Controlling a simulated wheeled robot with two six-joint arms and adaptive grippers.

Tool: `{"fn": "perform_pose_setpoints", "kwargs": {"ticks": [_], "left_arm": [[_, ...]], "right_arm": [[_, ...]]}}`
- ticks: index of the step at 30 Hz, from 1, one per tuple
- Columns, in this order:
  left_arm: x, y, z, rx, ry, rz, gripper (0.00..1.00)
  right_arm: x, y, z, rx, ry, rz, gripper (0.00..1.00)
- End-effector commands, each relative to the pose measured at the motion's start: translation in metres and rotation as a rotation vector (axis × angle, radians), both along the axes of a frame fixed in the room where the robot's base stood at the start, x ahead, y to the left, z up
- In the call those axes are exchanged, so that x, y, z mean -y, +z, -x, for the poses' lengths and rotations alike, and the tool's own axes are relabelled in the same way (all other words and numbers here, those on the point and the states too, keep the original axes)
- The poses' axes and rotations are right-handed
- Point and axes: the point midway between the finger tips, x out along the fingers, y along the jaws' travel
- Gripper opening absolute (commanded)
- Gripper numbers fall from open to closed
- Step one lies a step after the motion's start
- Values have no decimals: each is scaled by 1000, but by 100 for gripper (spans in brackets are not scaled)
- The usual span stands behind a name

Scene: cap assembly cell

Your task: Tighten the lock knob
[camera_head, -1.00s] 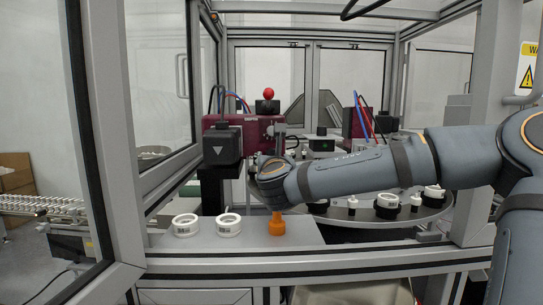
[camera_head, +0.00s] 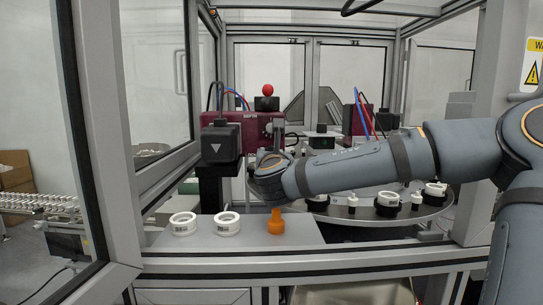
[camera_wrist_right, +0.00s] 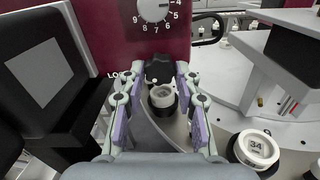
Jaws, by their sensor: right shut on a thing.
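The black lock knob (camera_wrist_right: 158,65) sits on the dark red unit below a white numbered dial in the right wrist view. My right gripper (camera_wrist_right: 159,77) has its two purple-padded fingers on either side of the knob, with their tips against it. A "LO" label beside the knob is partly hidden by the left finger. In the head view my right arm reaches in from the right to the front of the dark red unit (camera_head: 225,126). My wrist hides the knob and fingertips there. My left gripper is not in view.
An orange funnel-shaped piece (camera_head: 277,222) and two white rings (camera_head: 183,224) stand on the front ledge (camera_head: 245,239). A round table (camera_head: 425,212) with black holders and white caps is at the right. A black box (camera_head: 220,143) is just left of the knob area.

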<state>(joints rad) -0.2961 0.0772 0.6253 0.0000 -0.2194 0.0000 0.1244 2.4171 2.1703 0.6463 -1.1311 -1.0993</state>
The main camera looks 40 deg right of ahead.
Motion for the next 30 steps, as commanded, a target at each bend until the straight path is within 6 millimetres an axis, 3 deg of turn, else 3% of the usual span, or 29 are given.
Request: {"fn": "perform_pose_setpoints", "kwargs": {"ticks": [11,30], "left_arm": [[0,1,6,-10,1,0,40],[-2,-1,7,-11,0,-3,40]], "right_arm": [[0,0,0,111,0,-134,1],[-2,0,-2,497,1,-593,1]]}}
